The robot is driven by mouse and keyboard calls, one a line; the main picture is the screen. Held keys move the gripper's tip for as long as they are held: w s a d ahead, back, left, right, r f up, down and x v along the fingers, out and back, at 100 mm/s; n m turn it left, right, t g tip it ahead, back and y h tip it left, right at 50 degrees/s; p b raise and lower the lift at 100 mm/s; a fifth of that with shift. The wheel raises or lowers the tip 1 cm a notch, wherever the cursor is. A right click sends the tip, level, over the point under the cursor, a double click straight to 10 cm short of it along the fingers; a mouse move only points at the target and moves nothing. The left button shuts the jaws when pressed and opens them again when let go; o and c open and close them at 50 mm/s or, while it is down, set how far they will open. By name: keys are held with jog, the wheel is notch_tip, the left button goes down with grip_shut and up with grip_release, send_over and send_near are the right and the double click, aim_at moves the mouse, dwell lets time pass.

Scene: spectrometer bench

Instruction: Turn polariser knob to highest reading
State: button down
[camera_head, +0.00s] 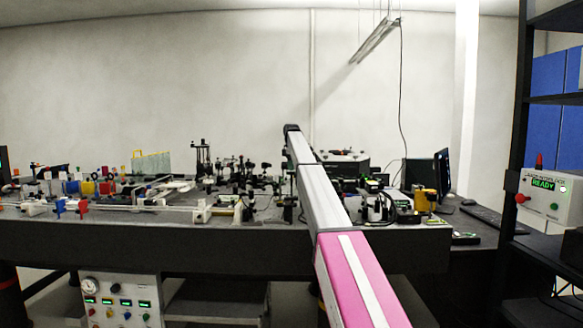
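My arm reaches forward from the bottom right over the optical bench (130,240), and its far dark end stands out against the wall. My gripper does not show; whatever lies past or behind that arm end is hidden. Many small dark optic mounts (203,160) stand on the bench left of my arm. I cannot tell which of them carries the polariser knob, or whether it is behind my arm. No reading I can tie to the polariser is legible. A monitor (443,173) at the right shows only its edge.
A white box (545,197) on the right rack shows READY in green. A panel (120,312) with a gauge and green displays sits under the bench. Coloured parts (88,188) crowd the bench's left. A black box (345,162) stands just right of my arm. A dark rack rises at right.

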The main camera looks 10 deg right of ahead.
jog(key=shift+m, duration=0.3)
jog(key=m, duration=1.2)
jog(key=shift+m, duration=0.3)
dwell(0.4)
jog(key=c, duration=1)
grip_release()
jog(key=shift+c, duration=0.2)
